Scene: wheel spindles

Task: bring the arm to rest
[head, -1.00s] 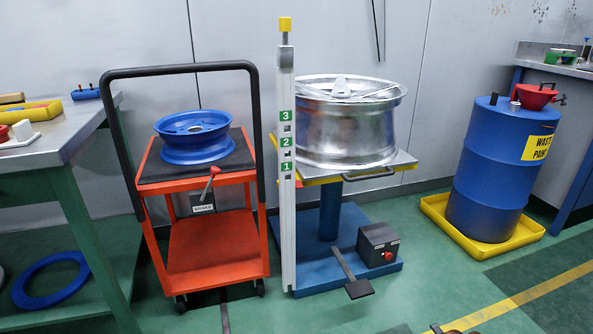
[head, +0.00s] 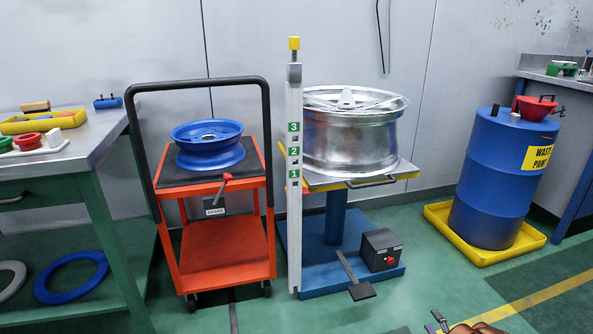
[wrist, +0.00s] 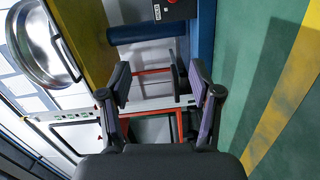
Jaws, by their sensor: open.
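My gripper (wrist: 157,90) shows in the wrist view with its two dark fingers spread apart and nothing between them. It is tilted, with the lift table and the orange cart beyond it. In the head view only the end of my arm (head: 470,327) shows at the bottom edge, right of the lift table's foot pedal. The rest of the arm is out of that frame.
A silver wheel (head: 350,140) rests on the lift table (head: 335,225). A blue wheel (head: 208,150) sits on the orange cart (head: 228,250). A blue drum (head: 495,185) stands in a yellow tray (head: 470,250) at right. A workbench (head: 85,155) is at left. Open floor lies front right.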

